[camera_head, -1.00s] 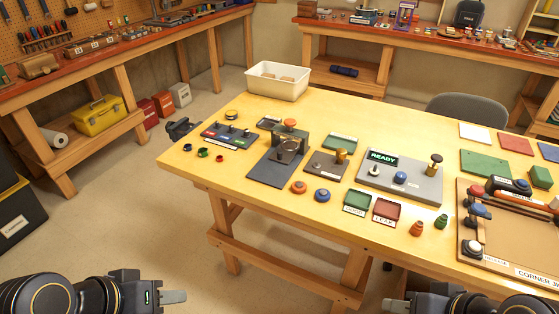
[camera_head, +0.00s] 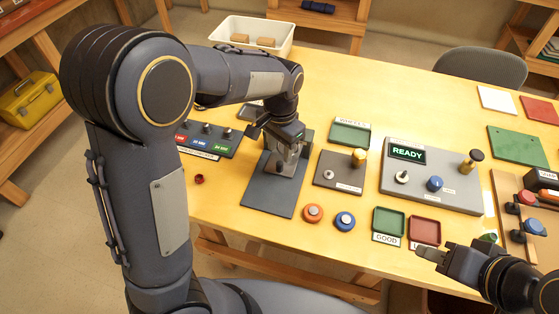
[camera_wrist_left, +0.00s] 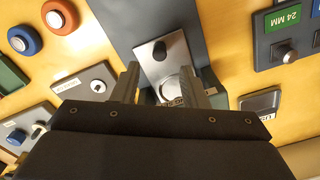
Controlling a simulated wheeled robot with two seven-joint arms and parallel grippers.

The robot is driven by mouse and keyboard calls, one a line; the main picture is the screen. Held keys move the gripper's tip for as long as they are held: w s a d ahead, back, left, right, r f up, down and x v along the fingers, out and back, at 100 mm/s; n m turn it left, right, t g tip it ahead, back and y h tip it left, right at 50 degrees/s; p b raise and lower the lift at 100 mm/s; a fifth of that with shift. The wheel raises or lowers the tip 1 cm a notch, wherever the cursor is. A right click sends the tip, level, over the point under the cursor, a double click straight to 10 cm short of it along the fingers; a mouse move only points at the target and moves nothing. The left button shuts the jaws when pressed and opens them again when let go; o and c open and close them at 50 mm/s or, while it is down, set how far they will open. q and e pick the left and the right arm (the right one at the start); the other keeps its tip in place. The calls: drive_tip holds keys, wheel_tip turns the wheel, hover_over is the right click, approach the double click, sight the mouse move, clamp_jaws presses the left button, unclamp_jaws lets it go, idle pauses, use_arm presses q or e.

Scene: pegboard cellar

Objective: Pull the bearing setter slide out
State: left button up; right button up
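The bearing setter stands on the table with a dark grey base plate (camera_head: 267,197). Its slide (camera_wrist_left: 163,54), a silver plate with a black knob and a round seat, shows in the left wrist view. My left gripper (camera_head: 284,155) is over the setter, pointing down at it. In the left wrist view its fingers (camera_wrist_left: 164,88) are spread, with the slide's round seat showing between them. I cannot tell whether they touch the slide. In the head view my left gripper hides much of the setter. My right gripper (camera_head: 430,254) is low over the table's front edge, apart from the setter.
Left of the setter is a size-button panel (camera_head: 208,143). Right of it are a grey plate with a brass knob (camera_head: 340,172) and the READY panel (camera_head: 435,190).

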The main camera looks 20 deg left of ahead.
sight(279, 164)
use_arm(q)
wheel_tip(279, 164, down, 6)
drive_tip(key=shift+s+f, duration=0.1)
drive_tip(key=shift+c, duration=0.3)
clamp_jaws()
